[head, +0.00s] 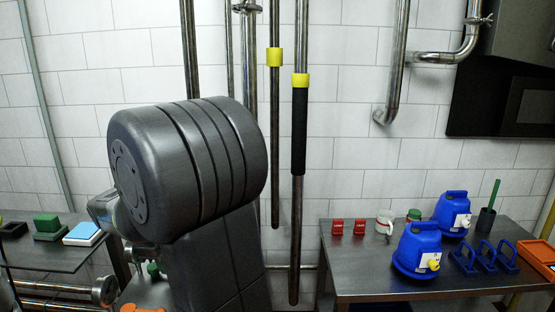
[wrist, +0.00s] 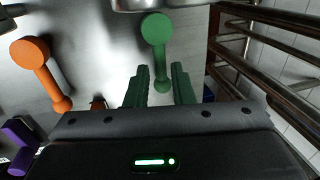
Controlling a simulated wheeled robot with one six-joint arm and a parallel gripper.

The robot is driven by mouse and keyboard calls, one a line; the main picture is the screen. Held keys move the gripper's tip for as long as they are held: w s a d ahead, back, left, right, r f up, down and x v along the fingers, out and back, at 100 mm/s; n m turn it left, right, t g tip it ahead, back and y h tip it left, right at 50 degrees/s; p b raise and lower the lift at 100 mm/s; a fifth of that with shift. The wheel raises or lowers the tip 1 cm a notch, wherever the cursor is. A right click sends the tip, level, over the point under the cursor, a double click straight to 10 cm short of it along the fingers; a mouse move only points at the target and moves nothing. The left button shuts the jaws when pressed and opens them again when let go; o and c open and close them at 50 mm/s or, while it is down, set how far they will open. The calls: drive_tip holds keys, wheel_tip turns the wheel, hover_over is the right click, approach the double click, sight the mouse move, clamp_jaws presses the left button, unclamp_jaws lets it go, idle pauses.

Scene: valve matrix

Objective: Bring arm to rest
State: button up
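In the wrist view my gripper (wrist: 160,75) has two dark green fingers standing apart, with a clear gap between them. A green lever with a round knob (wrist: 156,30) lies beyond the fingertips, and its narrow end shows in the gap. I see no contact between the fingers and the lever. In the head view my thick dark grey arm fills the centre left, bent at a large joint, and the gripper's fingers cannot be made out there.
An orange lever (wrist: 37,62) and a purple one (wrist: 20,132) lie left of the gripper. Metal pipes run at the right. In the head view a metal table (head: 440,288) at right holds blue containers (head: 416,250). Vertical pipes (head: 298,215) stand beside my arm.

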drive_tip(key=shift+w+f, duration=0.1)
drive_tip(key=shift+f, duration=0.55)
drive_tip(key=shift+w+r+n+p, duration=0.1)
drive_tip(key=shift+w+n+p, duration=0.05)
drive_tip(key=shift+n+p, duration=0.2)
drive_tip(key=shift+w+n, duration=0.15)
drive_tip(key=shift+n, duration=0.4)
